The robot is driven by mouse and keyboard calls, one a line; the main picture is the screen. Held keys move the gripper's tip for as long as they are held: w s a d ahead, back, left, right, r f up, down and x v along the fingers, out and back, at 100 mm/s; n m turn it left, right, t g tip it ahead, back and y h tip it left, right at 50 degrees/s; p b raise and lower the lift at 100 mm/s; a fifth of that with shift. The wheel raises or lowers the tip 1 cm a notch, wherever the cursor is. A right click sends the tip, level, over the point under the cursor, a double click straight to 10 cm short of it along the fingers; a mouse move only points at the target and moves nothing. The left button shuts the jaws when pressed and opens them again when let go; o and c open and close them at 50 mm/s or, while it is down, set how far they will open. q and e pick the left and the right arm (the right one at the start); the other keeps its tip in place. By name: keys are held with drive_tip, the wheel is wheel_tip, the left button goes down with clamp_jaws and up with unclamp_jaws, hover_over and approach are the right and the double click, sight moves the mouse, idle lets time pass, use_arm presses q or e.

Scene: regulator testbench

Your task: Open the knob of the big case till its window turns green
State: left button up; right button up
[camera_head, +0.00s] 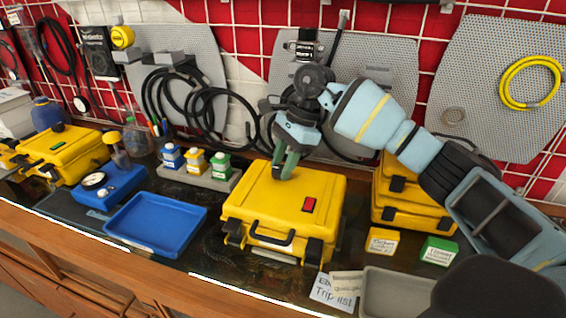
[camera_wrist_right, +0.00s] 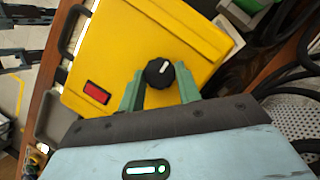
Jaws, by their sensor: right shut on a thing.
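The big yellow case (camera_head: 262,205) stands shut on the bench in the middle of the head view, its handle to the front. Its small window (camera_head: 309,205) on the lid is red; the window shows red in the right wrist view (camera_wrist_right: 97,92) too. My right gripper (camera_head: 284,171) reaches down onto the back of the lid. Its green fingers are shut on the black round knob (camera_wrist_right: 159,72), which has a white pointer mark. In the head view the fingers hide the knob.
A blue tray (camera_head: 155,224) and a blue gauge box (camera_head: 108,187) lie left of the case. Small bottles (camera_head: 195,161) stand behind it on the left. Stacked yellow cases (camera_head: 411,204), small boxes (camera_head: 382,241) and a grey tray (camera_head: 398,291) are to the right.

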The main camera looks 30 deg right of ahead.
drive_tip(key=o, duration=1)
drive_tip(key=v, duration=0.7)
drive_tip(key=shift+d+r, duration=0.2)
drive_tip(key=shift+r, duration=0.15)
